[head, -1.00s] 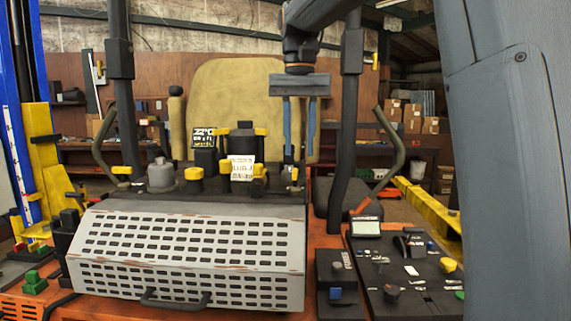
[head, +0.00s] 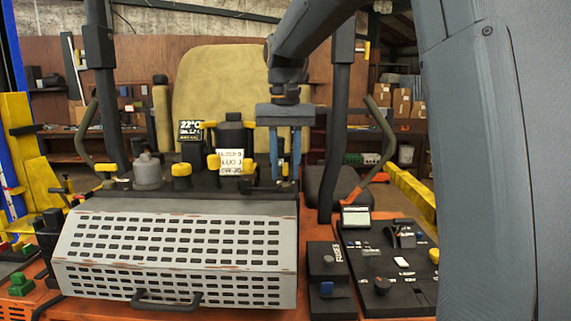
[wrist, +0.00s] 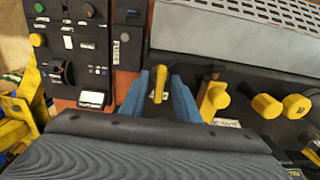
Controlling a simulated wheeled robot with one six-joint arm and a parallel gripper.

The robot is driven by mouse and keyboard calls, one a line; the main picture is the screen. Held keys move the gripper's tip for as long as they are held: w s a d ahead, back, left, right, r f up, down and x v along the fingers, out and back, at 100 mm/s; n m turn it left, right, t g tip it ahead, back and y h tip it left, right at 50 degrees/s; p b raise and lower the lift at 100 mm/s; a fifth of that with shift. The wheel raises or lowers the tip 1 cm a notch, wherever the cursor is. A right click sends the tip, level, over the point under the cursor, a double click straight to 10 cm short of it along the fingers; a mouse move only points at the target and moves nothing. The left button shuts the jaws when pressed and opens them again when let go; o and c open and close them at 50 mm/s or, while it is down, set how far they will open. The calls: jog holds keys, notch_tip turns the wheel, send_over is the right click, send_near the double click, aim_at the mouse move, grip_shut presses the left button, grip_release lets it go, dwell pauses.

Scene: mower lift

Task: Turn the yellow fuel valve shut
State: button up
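The yellow fuel valve appears to be the small yellow lever (wrist: 160,83) at the middle of the wrist view, on the dark deck behind the grille cover. My gripper (head: 284,178) points down over that deck, right of the white note. Its two blue fingers (wrist: 160,76) are apart, one on each side of the lever, with a gap visible on both sides. The lever is mostly hidden by the fingers in the head view. Whether the fingertips touch anything below is unclear.
A slotted grey cover (head: 170,245) with a dark handle lies in front. Other yellow knobs (head: 181,170) stand to the left on the deck. A control panel (head: 390,265) with a screen and a fuse box (head: 328,275) are at right. A dark upright post (head: 332,130) stands close right of my gripper.

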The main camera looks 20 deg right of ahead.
grip_shut()
